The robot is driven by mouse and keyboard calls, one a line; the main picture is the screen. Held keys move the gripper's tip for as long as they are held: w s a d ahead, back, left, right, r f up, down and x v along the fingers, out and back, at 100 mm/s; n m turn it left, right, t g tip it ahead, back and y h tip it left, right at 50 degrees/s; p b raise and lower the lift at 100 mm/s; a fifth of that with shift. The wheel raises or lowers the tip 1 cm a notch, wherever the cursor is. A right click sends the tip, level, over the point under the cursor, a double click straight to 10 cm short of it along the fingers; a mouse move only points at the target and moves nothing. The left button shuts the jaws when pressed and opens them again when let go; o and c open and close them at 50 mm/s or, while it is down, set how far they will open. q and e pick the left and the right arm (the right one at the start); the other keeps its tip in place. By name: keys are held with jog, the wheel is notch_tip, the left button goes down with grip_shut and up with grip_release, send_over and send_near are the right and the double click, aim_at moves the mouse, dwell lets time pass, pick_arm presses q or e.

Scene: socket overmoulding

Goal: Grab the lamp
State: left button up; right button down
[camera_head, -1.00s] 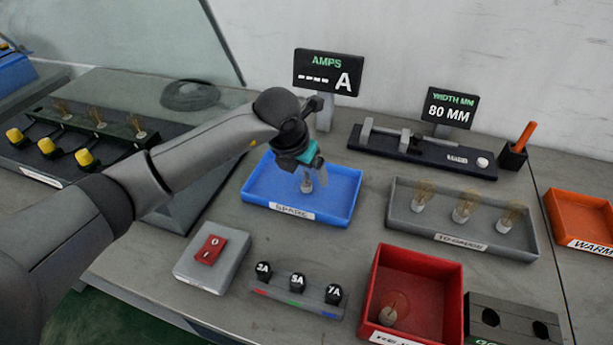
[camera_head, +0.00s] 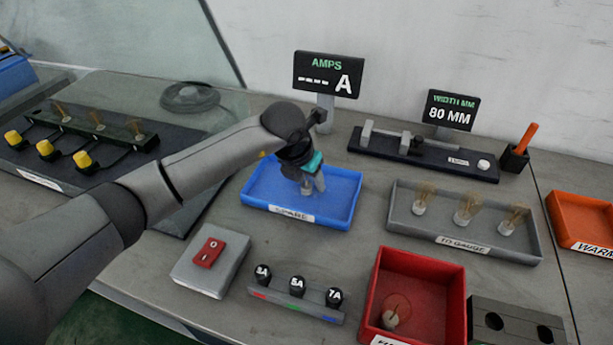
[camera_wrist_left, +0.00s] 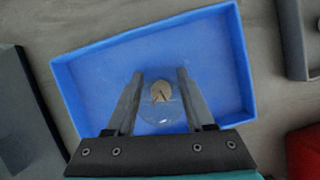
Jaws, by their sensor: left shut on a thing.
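The lamp (camera_wrist_left: 160,93) has a pale tan cap and a clear glass bulb. It is inside the blue SPARE tray (camera_head: 262,198), and the left wrist view shows it between the two fingers. My left gripper (camera_wrist_left: 159,82) is shut on the lamp, low over the tray. In the head view the left gripper (camera_head: 313,184) partly hides the lamp, so I cannot tell whether it touches the tray floor. My right gripper is not in view.
A grey TO GAUGE tray (camera_head: 467,241) with 3 lamps is right of the blue tray. A red tray (camera_head: 432,265) holds one lamp. A red switch (camera_head: 208,252) and black knobs (camera_head: 297,287) are in front. The AMPS display (camera_head: 328,74) stands behind.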

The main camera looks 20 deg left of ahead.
pick_arm(q)
grip_shut()
jog(key=shift+r, duration=0.15)
